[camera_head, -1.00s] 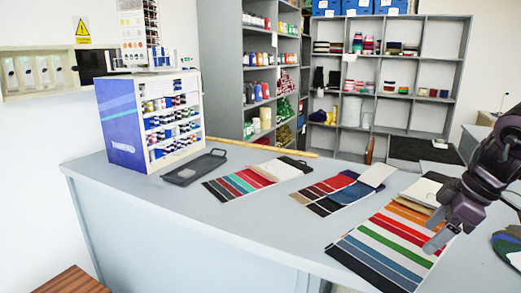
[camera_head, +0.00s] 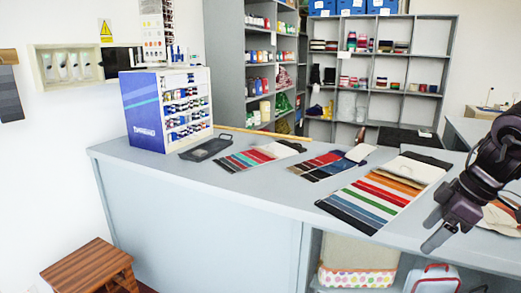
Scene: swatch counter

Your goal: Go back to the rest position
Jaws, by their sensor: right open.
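My right gripper (camera_head: 436,229) is dark and hangs at the right side of the head view, in front of the counter's front right part. It is open, and nothing shows between its fingers. The counter (camera_head: 230,192) is grey and runs across the middle. Three fanned sets of colour swatches lie on it: a large striped set (camera_head: 375,201) nearest my right gripper, a middle set (camera_head: 325,166), and a left set (camera_head: 250,159). My left gripper is out of view.
A thread display box (camera_head: 145,112) and a black tray (camera_head: 206,147) stand at the counter's left end. A wooden stool (camera_head: 88,265) is on the floor at front left. A dotted box (camera_head: 356,276) sits on the shelf under the counter. Grey shelving (camera_head: 383,67) stands behind.

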